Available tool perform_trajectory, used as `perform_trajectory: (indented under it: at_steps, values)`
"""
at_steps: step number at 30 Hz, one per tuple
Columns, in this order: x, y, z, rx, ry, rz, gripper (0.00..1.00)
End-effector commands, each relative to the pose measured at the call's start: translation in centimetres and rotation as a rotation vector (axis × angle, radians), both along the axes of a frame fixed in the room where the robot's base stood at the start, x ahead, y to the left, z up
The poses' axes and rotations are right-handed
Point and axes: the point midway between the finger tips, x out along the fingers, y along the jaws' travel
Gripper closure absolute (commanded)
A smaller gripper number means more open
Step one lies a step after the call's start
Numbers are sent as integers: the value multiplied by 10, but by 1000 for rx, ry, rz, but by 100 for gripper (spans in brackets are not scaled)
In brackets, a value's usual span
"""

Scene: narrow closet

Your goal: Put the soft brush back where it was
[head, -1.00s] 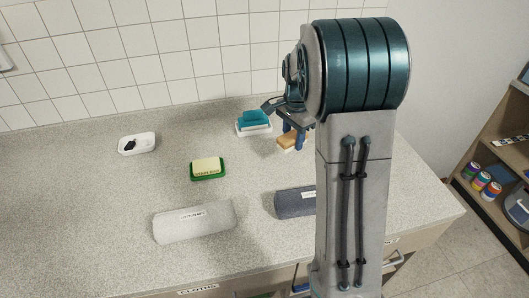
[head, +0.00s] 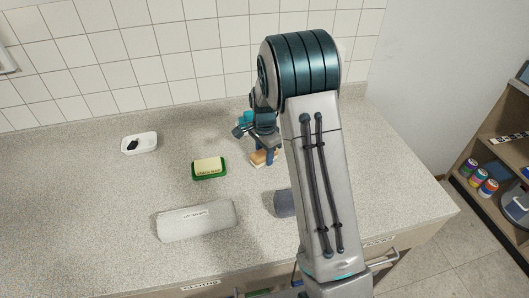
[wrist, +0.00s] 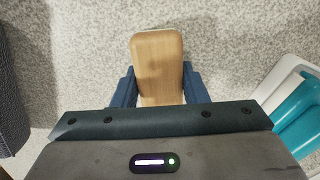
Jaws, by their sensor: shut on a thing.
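The soft brush shows as a light wooden block in the wrist view (wrist: 158,60), its wooden top facing the camera and any bristles hidden below. My gripper (wrist: 159,88) is shut on it, with one blue finger on each side. In the head view the brush (head: 262,158) is under my gripper (head: 266,153), partly covered by it, over the counter to the right of the green tray. I cannot tell whether the brush touches the counter.
A green tray (head: 209,176) holds a yellow block. A white tray (wrist: 263,92) with a teal brush (wrist: 300,115) is close on the right in the wrist view. A white dish (head: 151,146), a light grey roll (head: 197,220) and a dark roll (head: 285,204) lie on the counter.

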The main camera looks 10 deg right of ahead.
Motion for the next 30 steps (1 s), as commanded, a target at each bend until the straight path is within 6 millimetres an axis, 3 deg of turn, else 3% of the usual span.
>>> perform_trajectory:
  at_steps: [6,7,9,21,30]
  values:
    - [0,0,-5,0,0,0,82]
    - [0,0,-4,0,0,0,55]
    - [0,0,-3,0,0,0,39]
    - [0,0,5,0,-2,0,39]
    - [0,1,64,0,-5,1,39]
